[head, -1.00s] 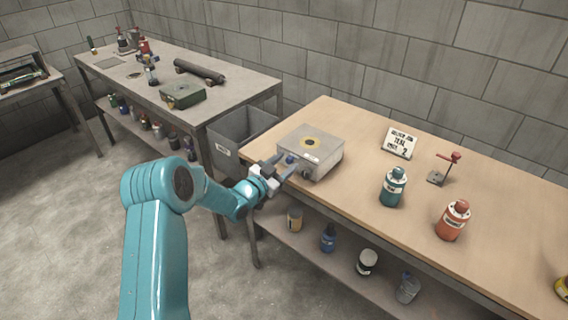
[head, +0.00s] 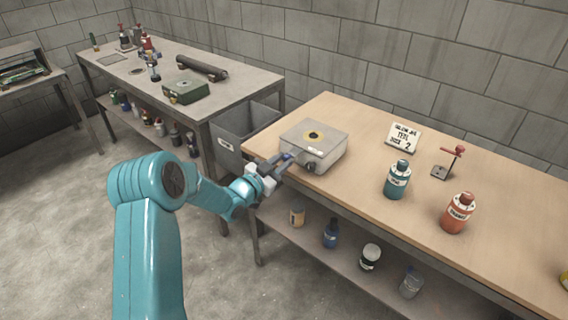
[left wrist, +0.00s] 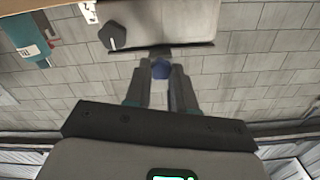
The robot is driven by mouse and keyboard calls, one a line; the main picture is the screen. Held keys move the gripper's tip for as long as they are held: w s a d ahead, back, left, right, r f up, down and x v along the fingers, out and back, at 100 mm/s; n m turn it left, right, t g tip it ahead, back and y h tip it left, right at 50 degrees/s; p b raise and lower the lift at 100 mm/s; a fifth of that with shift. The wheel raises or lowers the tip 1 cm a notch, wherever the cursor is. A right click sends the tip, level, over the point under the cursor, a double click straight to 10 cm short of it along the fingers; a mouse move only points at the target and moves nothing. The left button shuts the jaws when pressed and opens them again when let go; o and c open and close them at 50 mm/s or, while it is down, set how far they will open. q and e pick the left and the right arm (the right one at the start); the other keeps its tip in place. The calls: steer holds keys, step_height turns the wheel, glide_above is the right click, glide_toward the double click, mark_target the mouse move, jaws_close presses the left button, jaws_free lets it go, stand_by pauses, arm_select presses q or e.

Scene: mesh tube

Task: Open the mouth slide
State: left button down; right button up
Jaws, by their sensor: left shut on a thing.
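A grey metal box (head: 328,143) with a yellow ring around a dark hole on its top sits at the left end of the wooden bench. My left gripper (head: 287,158) is at the box's near left side, shut on a small blue knob. In the left wrist view the blue knob (left wrist: 161,69) sits between the two fingertips, just in front of a dark strip on the box (left wrist: 172,20). A dark faceted knob (left wrist: 113,36) is beside it on the same face. The fingers partly hide the blue knob, and the slide itself is hard to make out. My right gripper is not in view.
A teal bottle (head: 397,180), a red bottle (head: 457,213), a sign card (head: 404,138) and a red-handled tool (head: 447,163) stand to the right on the bench. A grey bin (head: 240,130) is behind the gripper. Several containers are on the lower shelf.

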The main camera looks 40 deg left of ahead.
arm_select(q)
steer(key=shift+s, duration=0.1)
steer(key=c, duration=0.9)
jaws_free()
steer(key=shift+c, duration=0.2)
steer(key=shift+w, duration=0.2)
steer(key=s+a+b, duration=0.1)
steer(key=s+b, duration=0.1)
steer(key=s, duration=1.4)
steer(key=shift+s, duration=0.15)
steer(key=shift+a, duration=0.15)
